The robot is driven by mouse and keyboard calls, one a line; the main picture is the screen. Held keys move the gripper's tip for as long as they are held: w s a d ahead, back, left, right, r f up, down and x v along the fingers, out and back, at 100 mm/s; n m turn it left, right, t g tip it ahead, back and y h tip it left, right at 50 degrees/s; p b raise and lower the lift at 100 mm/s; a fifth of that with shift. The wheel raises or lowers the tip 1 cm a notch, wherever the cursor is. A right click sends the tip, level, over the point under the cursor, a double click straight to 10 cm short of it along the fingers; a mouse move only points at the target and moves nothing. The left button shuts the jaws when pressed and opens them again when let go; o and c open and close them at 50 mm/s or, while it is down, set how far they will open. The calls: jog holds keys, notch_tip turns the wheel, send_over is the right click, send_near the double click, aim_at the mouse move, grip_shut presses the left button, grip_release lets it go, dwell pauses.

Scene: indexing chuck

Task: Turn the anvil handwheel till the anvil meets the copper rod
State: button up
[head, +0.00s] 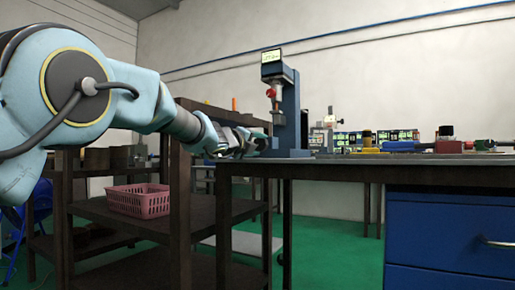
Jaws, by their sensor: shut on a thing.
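A blue bench tester (290,108) with a small lit display (272,57) on top stands at the left end of the workbench. My gripper (256,143) reaches in from the left to the low front of the tester. It is shut at the place of the anvil handwheel, which is mostly hidden by the fingers. The anvil and the copper rod are too small or covered to make out, and so is any gap between them.
The workbench top (400,160) carries tools and small parts to the right, with a blue drawer cabinet (440,235) below. A dark shelf rack (180,215) with a pink basket (138,199) stands at left, under my arm. Green floor shows between.

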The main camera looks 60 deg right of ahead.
dwell(0.6)
jog(key=o, duration=1.4)
jog(key=shift+f, duration=0.1)
jog(key=shift+c, duration=0.2)
jog(key=shift+w, duration=0.1)
